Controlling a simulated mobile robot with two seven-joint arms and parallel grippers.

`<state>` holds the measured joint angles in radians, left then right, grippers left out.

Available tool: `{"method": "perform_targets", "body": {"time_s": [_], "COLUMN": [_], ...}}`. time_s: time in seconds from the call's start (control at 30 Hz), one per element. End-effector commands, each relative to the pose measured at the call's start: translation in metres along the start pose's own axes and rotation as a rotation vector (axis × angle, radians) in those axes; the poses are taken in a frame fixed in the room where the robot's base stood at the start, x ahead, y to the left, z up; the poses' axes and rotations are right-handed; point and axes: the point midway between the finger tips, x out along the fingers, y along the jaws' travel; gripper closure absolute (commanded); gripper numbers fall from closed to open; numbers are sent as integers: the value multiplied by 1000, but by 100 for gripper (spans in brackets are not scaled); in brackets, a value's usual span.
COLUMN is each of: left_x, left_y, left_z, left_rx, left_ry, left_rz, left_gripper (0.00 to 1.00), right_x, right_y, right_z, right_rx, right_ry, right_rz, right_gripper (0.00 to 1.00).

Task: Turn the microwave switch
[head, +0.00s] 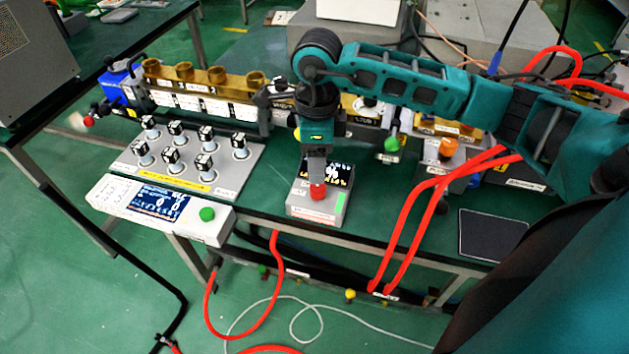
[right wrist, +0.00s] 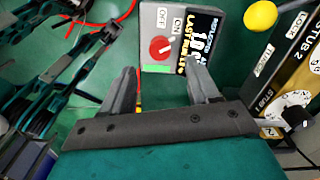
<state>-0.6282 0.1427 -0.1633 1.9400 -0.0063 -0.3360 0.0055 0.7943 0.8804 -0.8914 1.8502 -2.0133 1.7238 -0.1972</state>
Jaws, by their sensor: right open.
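The microwave switch is a red rotary knob (head: 318,191) on a small grey control box (head: 305,207) with a dark display, standing on the green table. In the right wrist view the red knob (right wrist: 162,49) sits between the OFF and ON labels, with a white mark on it. My right gripper (head: 317,172) is just above the box, pointing down toward the knob. In the right wrist view its fingers (right wrist: 160,80) are spread apart, with the knob ahead of the gap between them and apart from them. My left gripper is not in view.
A panel with several black-and-white knobs (head: 222,180) and a white meter box with a green button (head: 207,214) stand to the left. Brass waveguide parts (head: 205,80) line the back. Red hoses (head: 412,205) and a black pad (head: 492,236) are on the right.

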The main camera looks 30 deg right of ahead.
Motion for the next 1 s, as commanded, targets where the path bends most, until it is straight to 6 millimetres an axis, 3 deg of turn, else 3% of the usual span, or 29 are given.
{"method": "perform_targets", "body": {"time_s": [0.2, 0.4, 0.8, 1.0], "left_x": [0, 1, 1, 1], "left_y": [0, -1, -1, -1], "left_z": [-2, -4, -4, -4], "left_rx": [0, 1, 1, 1], "left_ry": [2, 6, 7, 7], "left_rz": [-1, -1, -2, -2], "left_gripper": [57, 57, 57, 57], "right_x": [44, 68, 74, 74], "right_y": [1, 1, 1, 1], "right_z": [0, 1, 1, 1], "right_rx": [0, 0, -1, -1], "right_ry": [0, -1, -3, -3], "right_rz": [5, 4, 2, 2], "right_gripper": [40, 40, 41, 60]}}
